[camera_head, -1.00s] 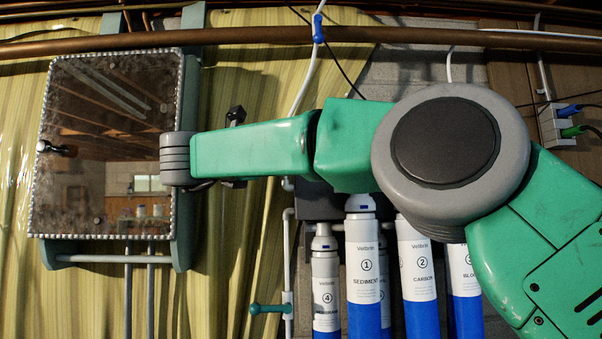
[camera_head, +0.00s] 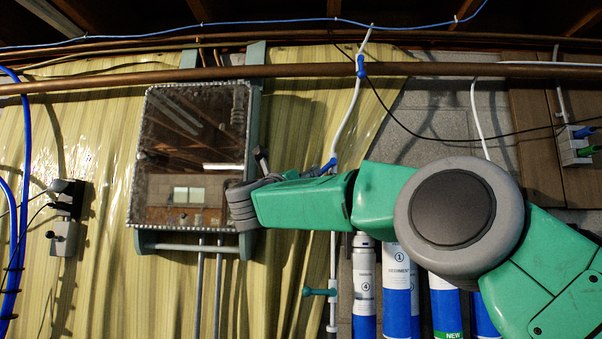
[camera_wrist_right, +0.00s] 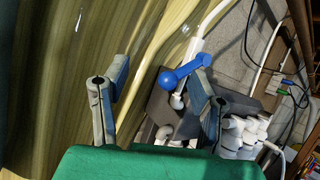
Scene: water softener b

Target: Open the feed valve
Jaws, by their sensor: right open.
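A blue lever handle with a round ball end (camera_wrist_right: 183,74) sits on a white pipe in the right wrist view; no label shows whether it is the feed valve. A blue handle (camera_head: 328,167) also shows just above my forearm in the head view. My right gripper (camera_wrist_right: 161,68) is open and empty. In the wrist view the blue lever lies between its fingers, nearer the right one; whether they touch is unclear. A teal handle (camera_head: 320,292) stands lower on a white pipe. My left gripper is not in view.
White and blue filter cartridges (camera_head: 397,285) stand below my arm. A copper pipe (camera_head: 300,71) crosses above, and a white tube with a blue fitting (camera_head: 361,66) hangs down. Blue hoses (camera_head: 18,240) are at far left.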

